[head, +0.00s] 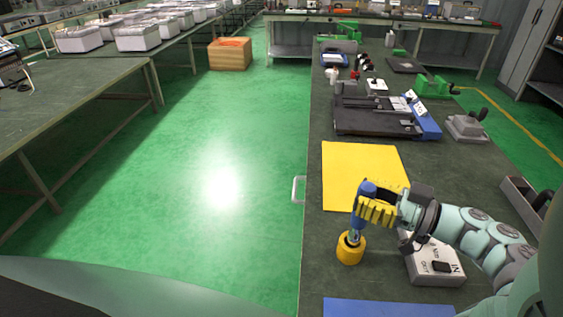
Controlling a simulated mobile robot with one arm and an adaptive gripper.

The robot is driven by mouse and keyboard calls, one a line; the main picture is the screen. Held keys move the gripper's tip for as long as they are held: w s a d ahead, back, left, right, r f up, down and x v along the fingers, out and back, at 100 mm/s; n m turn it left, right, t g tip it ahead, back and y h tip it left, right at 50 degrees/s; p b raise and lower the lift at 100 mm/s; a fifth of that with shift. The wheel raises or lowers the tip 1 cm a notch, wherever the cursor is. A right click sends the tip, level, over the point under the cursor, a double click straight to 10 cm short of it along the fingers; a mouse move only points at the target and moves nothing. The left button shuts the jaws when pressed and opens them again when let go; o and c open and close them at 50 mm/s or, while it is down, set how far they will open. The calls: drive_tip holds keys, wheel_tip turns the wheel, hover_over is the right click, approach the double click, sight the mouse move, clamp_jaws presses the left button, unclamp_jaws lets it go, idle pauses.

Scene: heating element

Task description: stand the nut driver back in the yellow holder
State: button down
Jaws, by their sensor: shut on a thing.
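The nut driver (367,188) has a blue handle and is held upright, or nearly so, in my gripper (372,212). My gripper's yellow fingers are shut around the handle. The driver's lower end reaches down to the yellow holder (350,252), a small round block on the dark workbench near its left edge. The lower part of the driver meets the opening of the holder in the picture. I cannot tell how deep it sits or whether it touches the bottom.
A yellow mat (362,165) lies behind the holder. A grey switch box (436,264) stands just right of it, under my arm. A blue mat (388,308) lies in front. A black fixture (372,122) and a grey lever device (468,127) stand farther back.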

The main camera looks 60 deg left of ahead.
sight(369, 185)
drive_tip(key=shift+s+f+b, duration=0.1)
drive_tip(key=shift+f+b, duration=1.9)
drive_tip(key=shift+f, duration=0.7)
drive_tip(key=c, duration=0.7)
unclamp_jaws()
drive_tip(key=shift+r, duration=0.1)
wheel_tip(369, 185, up, 10)
drive_tip(key=shift+f, duration=0.1)
